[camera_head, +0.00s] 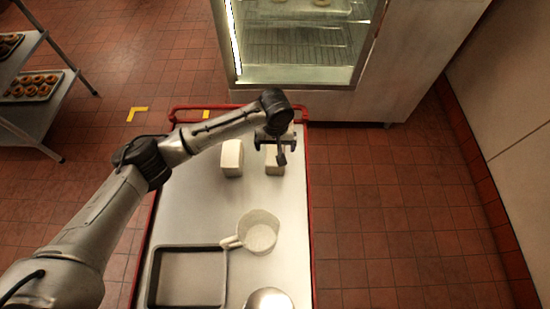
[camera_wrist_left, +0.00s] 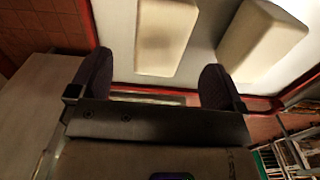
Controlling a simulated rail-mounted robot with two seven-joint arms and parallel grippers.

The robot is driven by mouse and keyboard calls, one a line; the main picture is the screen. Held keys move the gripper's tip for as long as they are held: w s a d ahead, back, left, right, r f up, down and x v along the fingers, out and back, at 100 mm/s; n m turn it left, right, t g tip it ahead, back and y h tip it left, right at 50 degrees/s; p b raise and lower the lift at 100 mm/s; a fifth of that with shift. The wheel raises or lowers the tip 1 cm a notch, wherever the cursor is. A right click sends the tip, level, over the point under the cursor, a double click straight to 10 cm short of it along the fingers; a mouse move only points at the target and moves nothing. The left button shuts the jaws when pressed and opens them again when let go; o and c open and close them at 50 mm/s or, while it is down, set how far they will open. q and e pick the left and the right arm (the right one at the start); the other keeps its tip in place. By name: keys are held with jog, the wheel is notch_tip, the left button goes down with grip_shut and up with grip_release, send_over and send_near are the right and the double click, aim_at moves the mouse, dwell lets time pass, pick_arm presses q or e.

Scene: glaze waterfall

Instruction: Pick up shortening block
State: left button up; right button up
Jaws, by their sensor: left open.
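Two pale cream blocks stand side by side at the far end of the metal cart top; I cannot tell which one is the shortening. The left block (camera_head: 232,157) is clear of my arm. The right block (camera_head: 274,164) is partly covered by my left gripper (camera_head: 275,146). In the left wrist view my left gripper (camera_wrist_left: 155,85) is open and empty. One block (camera_wrist_left: 165,38) lies ahead of the gap between its fingers, and the other block (camera_wrist_left: 262,40) is off to the right. My right gripper is not in view.
The red-railed cart (camera_head: 185,210) also holds a white jug (camera_head: 259,236), a dark-rimmed tray (camera_head: 190,278) and a round shiny metal thing (camera_head: 268,299) at the bottom edge. A lit glass case (camera_head: 300,75) stands behind the cart. The middle of the cart is clear.

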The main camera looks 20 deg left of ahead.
pick_arm(q)
jog(key=shift+f+b, duration=0.3)
jog(key=shift+f, duration=1.25)
jog(key=shift+w+a+f+b, duration=0.15)
jog(key=shift+f+b, duration=0.55)
jog(key=shift+f, duration=0.45)
jog(key=shift+w+a+f+b, duration=0.15)
jog(key=shift+f+b, duration=0.5)
jog(key=shift+f, duration=0.5)
jog(key=shift+d+f, duration=0.1)
jog(key=shift+f, duration=0.25)
jog(key=shift+c, duration=0.2)
jog(key=c, duration=1.2)
jog(key=shift+r, duration=0.1)
jog(key=shift+c, duration=0.3)
jog(key=shift+r, duration=0.15)
